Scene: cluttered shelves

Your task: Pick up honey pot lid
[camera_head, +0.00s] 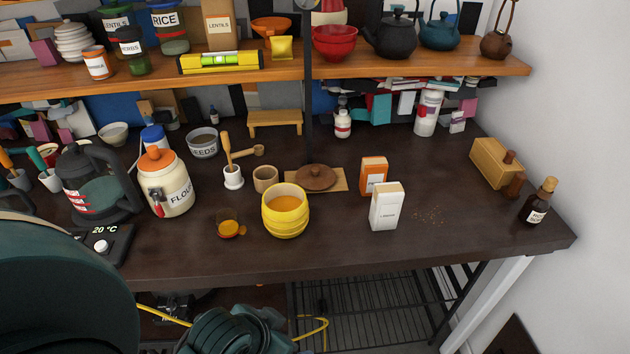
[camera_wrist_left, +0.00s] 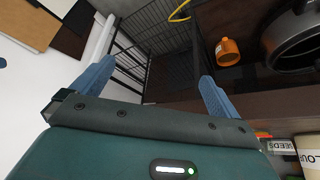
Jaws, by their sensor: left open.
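The yellow honey pot (camera_head: 286,220) stands uncovered near the front middle of the worktop, with orange honey visible inside. A round brown lid with a knob (camera_head: 317,178) lies on a thin wooden board just behind and right of the pot; it appears to be the honey pot lid. My left gripper (camera_wrist_left: 156,72) is open, with its two blue fingers spread apart and nothing between them in the left wrist view. That view looks past the worktop to a wire rack below, and neither pot nor lid shows there. My right gripper is not in view.
A wooden cup (camera_head: 265,179) stands left of the lid, and an orange box (camera_head: 374,176) and white box (camera_head: 387,206) stand to its right. A flour jar (camera_head: 166,184) is further left. A loaded shelf (camera_head: 400,75) overhangs the back. The front right worktop is mostly clear.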

